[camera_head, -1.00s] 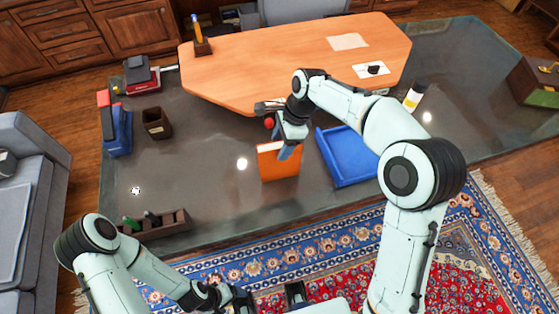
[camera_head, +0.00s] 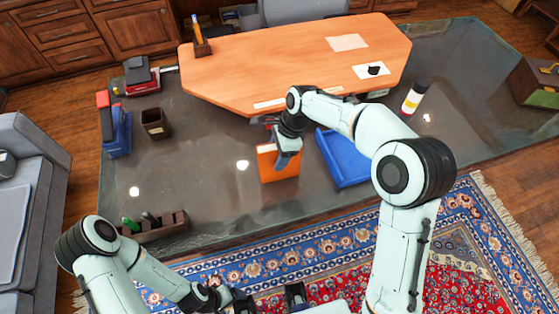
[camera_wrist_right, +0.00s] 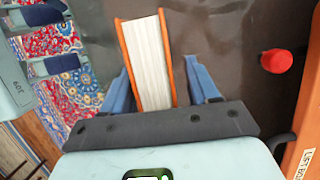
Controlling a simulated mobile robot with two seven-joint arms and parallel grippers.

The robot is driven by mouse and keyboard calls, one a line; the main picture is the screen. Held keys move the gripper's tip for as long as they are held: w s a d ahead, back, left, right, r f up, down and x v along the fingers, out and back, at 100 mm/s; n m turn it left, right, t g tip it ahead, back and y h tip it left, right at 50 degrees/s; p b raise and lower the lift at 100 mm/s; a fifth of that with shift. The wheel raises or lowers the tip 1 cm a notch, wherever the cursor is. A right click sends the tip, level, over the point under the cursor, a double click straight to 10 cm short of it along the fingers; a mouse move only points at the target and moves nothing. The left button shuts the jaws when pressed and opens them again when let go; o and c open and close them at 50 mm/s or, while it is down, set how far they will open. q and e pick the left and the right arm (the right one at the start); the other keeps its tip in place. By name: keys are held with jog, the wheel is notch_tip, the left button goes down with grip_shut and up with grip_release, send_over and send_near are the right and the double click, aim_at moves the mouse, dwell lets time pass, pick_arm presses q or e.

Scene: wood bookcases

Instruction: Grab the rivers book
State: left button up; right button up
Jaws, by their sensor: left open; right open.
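An orange book (camera_head: 277,166) stands on the dark glass tabletop; no title is readable. In the right wrist view the book (camera_wrist_right: 147,62) is seen edge-on, with white pages between two orange covers. My right gripper (camera_head: 284,157) is over the book. In the wrist view its blue fingers are apart on either side of the book's spread edge (camera_wrist_right: 158,70), with gaps visible at the sides. My left gripper (camera_head: 268,299) is low in the head view, over the rug, open and empty; its two fingers also show at the wrist view's upper left (camera_wrist_right: 58,40).
A blue tray (camera_head: 343,158) lies just right of the book. A raised orange wood desk panel (camera_head: 290,60) is behind it. A red round object (camera_wrist_right: 276,61) stands near the book. Open glass lies left of the book.

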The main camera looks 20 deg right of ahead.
grip_shut()
jog(key=shift+r, duration=0.1)
dwell(0.3)
